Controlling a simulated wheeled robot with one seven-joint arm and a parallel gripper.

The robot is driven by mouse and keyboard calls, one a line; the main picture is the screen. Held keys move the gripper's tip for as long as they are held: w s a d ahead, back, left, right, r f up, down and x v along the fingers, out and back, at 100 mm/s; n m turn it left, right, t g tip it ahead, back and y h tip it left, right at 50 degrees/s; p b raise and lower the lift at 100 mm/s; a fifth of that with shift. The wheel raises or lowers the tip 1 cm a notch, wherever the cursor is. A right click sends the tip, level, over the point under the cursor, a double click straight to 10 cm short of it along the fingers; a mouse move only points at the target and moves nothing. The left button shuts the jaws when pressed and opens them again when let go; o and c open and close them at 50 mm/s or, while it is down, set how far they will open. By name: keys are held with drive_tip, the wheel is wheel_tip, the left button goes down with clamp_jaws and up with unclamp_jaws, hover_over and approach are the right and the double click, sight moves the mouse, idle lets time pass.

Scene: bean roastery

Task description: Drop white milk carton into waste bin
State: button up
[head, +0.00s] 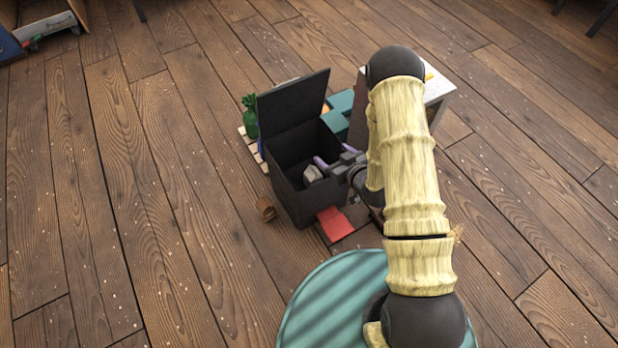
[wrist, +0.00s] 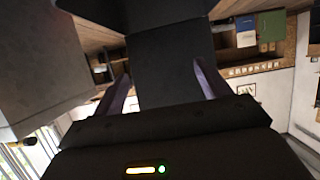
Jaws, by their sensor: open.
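The waste bin (head: 297,200) is a dark grey box with its lid (head: 292,103) raised, left of my arm in the head view. A dark panel, seemingly the lid, shows between the fingers in the wrist view (wrist: 168,60). My gripper (head: 333,156) is at the bin's opening, its purple fingers spread and nothing between them; the fingers also show in the wrist view (wrist: 160,85). A pale, whitish thing, likely the white milk carton (head: 312,175), is within the bin's opening, just below the left finger. Its lower part is hidden by the bin wall.
A small brown pot (head: 266,208) lies on the floor left of the bin. A red thing (head: 334,222) is in front of it. A pale-topped stand (head: 437,88) is beyond my arm. The floor at left is clear.

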drive_tip(key=p+v, duration=0.1)
drive_tip(key=v, duration=0.4)
drive_tip(key=shift+s+d+r, duration=0.15)
drive_tip(key=shift+s+d, duration=0.1)
drive_tip(key=shift+s, duration=0.05)
drive_tip(key=shift+w+r, duration=0.1)
idle(0.4)
